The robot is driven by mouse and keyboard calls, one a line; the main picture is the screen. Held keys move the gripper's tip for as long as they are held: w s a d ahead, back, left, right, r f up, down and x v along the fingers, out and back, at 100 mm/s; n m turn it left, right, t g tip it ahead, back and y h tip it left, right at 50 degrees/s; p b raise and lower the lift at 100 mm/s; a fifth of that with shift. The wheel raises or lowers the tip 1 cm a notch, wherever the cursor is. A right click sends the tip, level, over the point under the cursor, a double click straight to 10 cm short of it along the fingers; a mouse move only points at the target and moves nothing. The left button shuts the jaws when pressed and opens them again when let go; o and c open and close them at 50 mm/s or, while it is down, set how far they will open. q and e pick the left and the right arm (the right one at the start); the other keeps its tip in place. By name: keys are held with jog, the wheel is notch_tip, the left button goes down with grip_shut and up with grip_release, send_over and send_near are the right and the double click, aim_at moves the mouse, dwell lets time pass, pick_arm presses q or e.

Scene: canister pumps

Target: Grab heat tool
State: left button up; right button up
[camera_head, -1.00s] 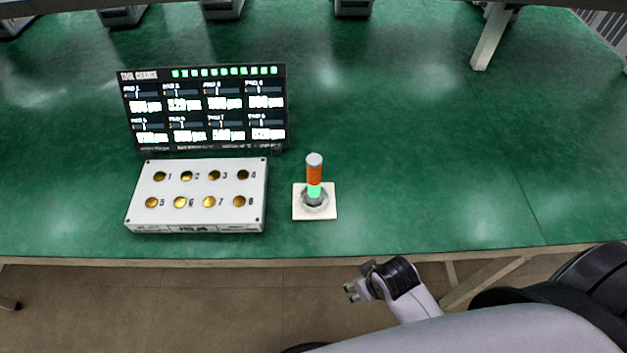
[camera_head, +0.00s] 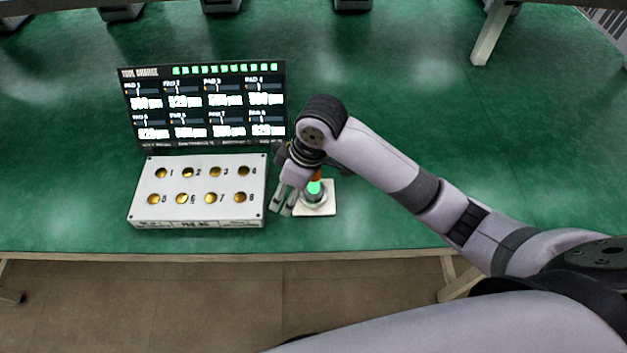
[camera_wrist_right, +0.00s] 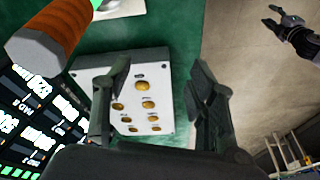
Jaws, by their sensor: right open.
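The tool with an orange body and a glowing green band (camera_head: 315,186) stands upright on a small white square base (camera_head: 327,208). In the head view my right gripper (camera_head: 281,208) and wrist cover its upper part. The gripper is open and empty, just left of the tool, with its fingers pointing down. In the right wrist view the tool's orange body and pale end (camera_wrist_right: 50,38) are at the upper left, outside the spread fingers of the right gripper (camera_wrist_right: 160,105). A small dark gripper, apparently my left one (camera_wrist_right: 285,22), shows at the upper right; its jaw state is unclear.
A white box (camera_head: 145,210) with numbered gold pads lies close left of the right gripper; it also shows between the fingers in the wrist view (camera_wrist_right: 175,115). A lit display panel (camera_head: 205,107) stands behind it. The green table (camera_head: 430,120) is clear at the right.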

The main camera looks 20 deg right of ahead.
jog(key=w+d+r+n+g+h, duration=0.1)
jog(key=w+d+r+h, duration=0.1)
jog(key=w+d+r, duration=0.3)
jog(key=w+d+r+n+h, duration=0.1)
jog(key=d+r, duration=0.1)
jog(key=r, duration=0.5)
jog(key=p, duration=0.3)
send_near(314, 178)
jog(key=f, duration=0.1)
jog(key=w+f, duration=0.1)
jog(key=f, duration=0.3)
jog(key=shift+w+d+f, duration=0.15)
jog(key=shift+w+d, duration=0.05)
jog(key=shift+w, duration=0.15)
notch_tip(314, 178, down, 5)
jog(key=shift+r+p, duration=0.2)
jog(key=shift+p, duration=0.5)
jog(key=shift+w+f, duration=0.1)
jog(key=shift+f, duration=0.35)
grip_shut()
jog(key=shift+r, duration=0.1)
